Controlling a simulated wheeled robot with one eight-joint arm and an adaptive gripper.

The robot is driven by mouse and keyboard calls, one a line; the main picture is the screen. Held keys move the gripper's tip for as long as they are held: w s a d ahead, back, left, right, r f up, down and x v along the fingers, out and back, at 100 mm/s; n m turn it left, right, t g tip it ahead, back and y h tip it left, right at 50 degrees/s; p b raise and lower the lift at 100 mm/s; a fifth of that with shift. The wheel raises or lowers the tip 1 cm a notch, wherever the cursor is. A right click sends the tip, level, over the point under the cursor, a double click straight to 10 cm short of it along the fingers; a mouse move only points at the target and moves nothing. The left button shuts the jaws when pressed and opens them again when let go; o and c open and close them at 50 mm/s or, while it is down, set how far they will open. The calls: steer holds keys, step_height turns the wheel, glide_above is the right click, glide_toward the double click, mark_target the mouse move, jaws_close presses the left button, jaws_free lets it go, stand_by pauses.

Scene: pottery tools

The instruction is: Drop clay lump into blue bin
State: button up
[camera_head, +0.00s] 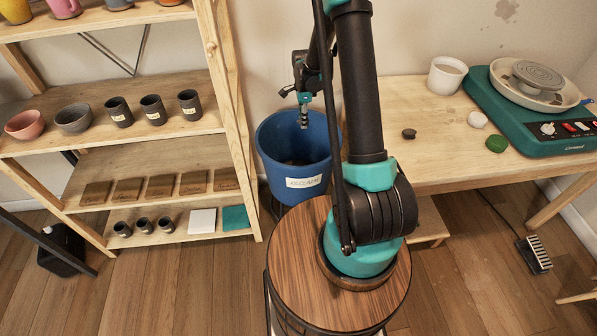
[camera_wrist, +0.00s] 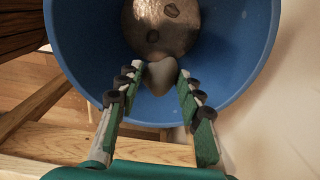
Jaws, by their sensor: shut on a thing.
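The blue bin (camera_head: 282,160) stands on the floor between the shelf and the table, with a white label on its front. Its blue inner wall fills much of the wrist view (camera_wrist: 85,55). My gripper (camera_head: 304,120) points down over the bin's opening. In the wrist view my gripper (camera_wrist: 160,80) is shut on a grey-beige clay lump (camera_wrist: 160,74), held between the two fingertips. The lump appears inside the bin's outline, above its bottom. In the head view the lump is too small or hidden to make out.
The bin's brownish bottom (camera_wrist: 160,25) shows a couple of dark bits. A wooden shelf (camera_head: 150,155) with pots stands left. The table (camera_head: 420,165) at right holds a dark lump (camera_head: 409,134), a white lump (camera_head: 477,119), a green lump (camera_head: 496,143) and a pottery wheel (camera_head: 535,80).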

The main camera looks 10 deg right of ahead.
steer(key=shift+f, duration=0.25)
steer(key=o, duration=1.2)
steer(key=shift+o, duration=0.2)
steer(key=shift+r, duration=0.15)
step_height(320, 180, up, 12)
